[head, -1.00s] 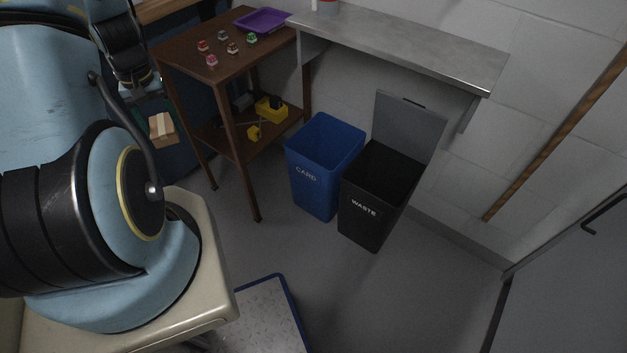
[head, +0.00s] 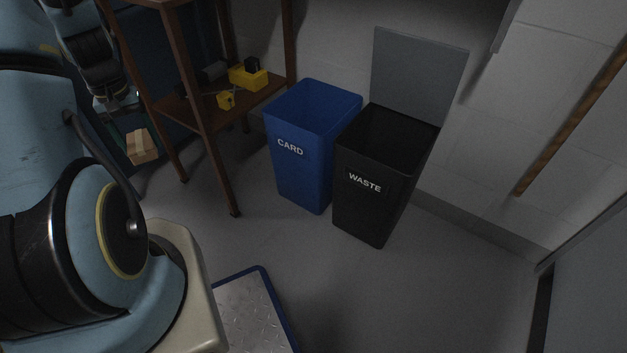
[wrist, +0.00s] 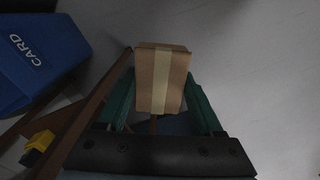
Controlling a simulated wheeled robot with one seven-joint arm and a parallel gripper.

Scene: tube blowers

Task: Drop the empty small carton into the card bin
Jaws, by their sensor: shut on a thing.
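The small carton (head: 141,146) is a brown box with a tape strip, held at the left in the head view. It also shows in the wrist view (wrist: 161,80), between the green fingers. My gripper (head: 128,143) is shut on the carton; in the wrist view my gripper (wrist: 163,105) has a finger on each side of it. The blue card bin (head: 290,150), lettered CARD, stands on the floor to the right of the carton, apart from it. Part of the bin (wrist: 35,60) shows at the upper left of the wrist view. Whether the carton is empty cannot be seen.
A black waste bin (head: 365,190) with its grey lid (head: 418,75) raised stands right beside the card bin. A brown wooden stand (head: 205,125) with yellow items (head: 248,77) is between gripper and bins. A blue-edged platform (head: 250,310) lies in front.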

